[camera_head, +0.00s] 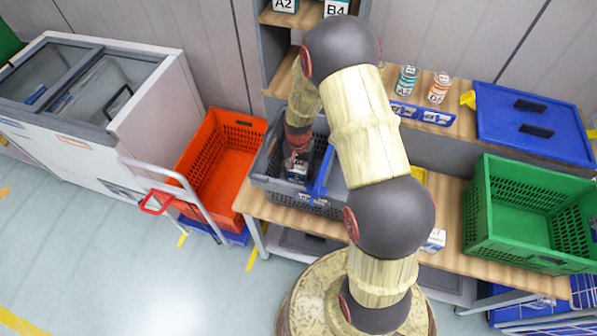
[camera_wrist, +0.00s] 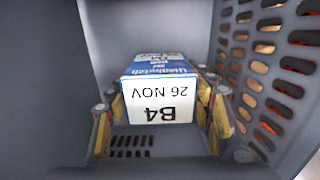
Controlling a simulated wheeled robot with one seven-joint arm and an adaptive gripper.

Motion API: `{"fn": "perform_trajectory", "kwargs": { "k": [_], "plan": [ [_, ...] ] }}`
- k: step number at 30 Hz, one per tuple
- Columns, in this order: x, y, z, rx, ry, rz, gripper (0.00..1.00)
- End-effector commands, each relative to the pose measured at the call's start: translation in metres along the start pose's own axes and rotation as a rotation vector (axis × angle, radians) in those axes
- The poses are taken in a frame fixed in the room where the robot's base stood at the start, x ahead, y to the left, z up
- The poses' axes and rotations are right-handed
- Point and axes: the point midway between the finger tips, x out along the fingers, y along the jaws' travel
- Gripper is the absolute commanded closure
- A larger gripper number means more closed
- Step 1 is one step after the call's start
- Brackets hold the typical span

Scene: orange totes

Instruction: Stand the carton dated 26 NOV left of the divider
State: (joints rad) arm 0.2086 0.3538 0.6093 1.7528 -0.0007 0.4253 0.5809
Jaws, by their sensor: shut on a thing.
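The blue and white carton (camera_wrist: 160,88) bears a label reading B4 and 26 NOV, upside down in the wrist view. My gripper (camera_wrist: 162,112) is shut on it, with one finger on each side. In the head view the carton (camera_head: 297,170) and my gripper (camera_head: 297,150) are inside the grey tote (camera_head: 264,168), left of the blue divider (camera_head: 321,182). The wrist view shows a perforated grey wall to the right and a smooth grey surface to the left. Whether the carton's base touches the tote floor I cannot tell.
An orange tote (camera_head: 222,160) stands left of the bench on a trolley. A green crate (camera_head: 530,210) is at the right, with a blue lid (camera_head: 530,122) behind it. Bottles (camera_head: 407,80) stand on the shelf. Another carton (camera_head: 434,240) sits beside my arm.

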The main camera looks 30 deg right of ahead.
Motion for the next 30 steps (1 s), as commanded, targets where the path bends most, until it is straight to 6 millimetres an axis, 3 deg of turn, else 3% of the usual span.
{"fn": "perform_trajectory", "kwargs": {
  "k": [4,5,6,14,23,30],
  "plan": [
    [0.004,0.000,0.000,0.000,0.000,0.000,0.87],
    [0.003,0.000,0.000,0.000,-0.001,0.001,0.46],
    [0.003,0.000,0.000,0.000,-0.001,0.001,0.44],
    [0.003,0.000,0.000,0.000,-0.001,0.000,0.29],
    [0.002,0.000,0.000,0.000,-0.001,0.000,0.29],
    [-0.027,-0.001,-0.001,0.000,0.003,-0.002,0.29]
  ]
}}
